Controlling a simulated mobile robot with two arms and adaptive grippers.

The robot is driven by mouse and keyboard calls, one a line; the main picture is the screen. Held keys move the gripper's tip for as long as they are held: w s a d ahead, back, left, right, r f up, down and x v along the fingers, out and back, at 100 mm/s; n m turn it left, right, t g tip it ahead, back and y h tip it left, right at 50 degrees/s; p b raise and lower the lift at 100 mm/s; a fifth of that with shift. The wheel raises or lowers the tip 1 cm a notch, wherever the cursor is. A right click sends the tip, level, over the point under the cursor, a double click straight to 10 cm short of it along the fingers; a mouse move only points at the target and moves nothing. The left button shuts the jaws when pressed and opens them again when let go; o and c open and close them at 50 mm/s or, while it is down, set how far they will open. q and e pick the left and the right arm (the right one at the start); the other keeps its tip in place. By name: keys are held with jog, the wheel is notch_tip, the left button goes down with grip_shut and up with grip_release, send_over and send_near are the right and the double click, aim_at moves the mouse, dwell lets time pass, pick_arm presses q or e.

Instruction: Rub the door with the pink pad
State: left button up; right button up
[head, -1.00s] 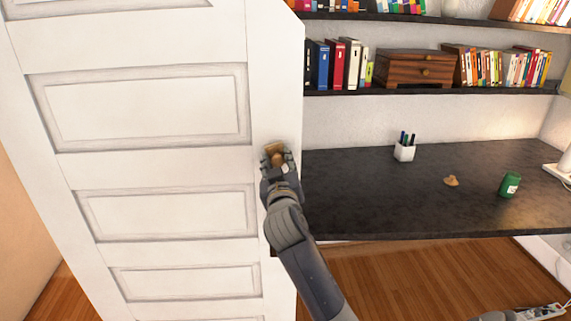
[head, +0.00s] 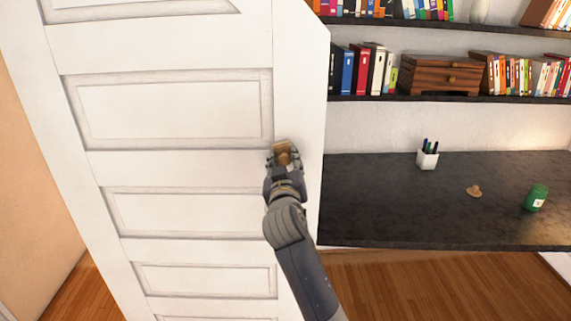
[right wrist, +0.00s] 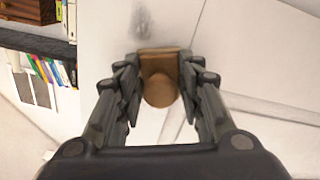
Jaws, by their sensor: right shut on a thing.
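The white panelled door (head: 180,168) fills the left and middle of the head view. My right gripper (head: 284,160) is at the plain strip near the door's right edge. It is shut on a pad (head: 282,146) that looks tan-brown rather than pink, with a rounded knob between the fingers. In the right wrist view the pad (right wrist: 160,64) sits between the fingertips of the gripper (right wrist: 160,82), its flat face towards the door (right wrist: 240,45). It looks against or very close to the door; contact is hidden. A grey smudge (right wrist: 142,20) shows on the door beyond the pad. My left gripper is not in view.
Right of the door is a dark desk (head: 390,215) with a white pen cup (head: 427,158), a small tan object (head: 474,191) and a green container (head: 536,197). Shelves above hold books and a wooden box (head: 440,75). Wooden floor shows below the desk.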

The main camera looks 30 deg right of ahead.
jog(key=shift+s+d+p, duration=0.4)
jog(key=shift+s+d, duration=0.3)
jog(key=shift+d, duration=0.4)
jog(key=shift+s+d+p, duration=0.45)
jog(key=shift+s+d, duration=0.25)
jog(key=shift+d, duration=0.35)
jog(key=shift+s+d+p, duration=0.4)
jog(key=shift+s+d, duration=0.3)
jog(key=shift+d, duration=0.4)
jog(key=shift+a, duration=0.15)
jog(key=shift+s+a+f, duration=0.1)
jog(key=shift+s+a, duration=0.2)
jog(key=shift+s, duration=0.2)
jog(key=p+v, duration=0.1)
jog(key=v, duration=0.3)
jog(key=shift+s+a, duration=0.15)
jog(key=shift+s, duration=0.1)
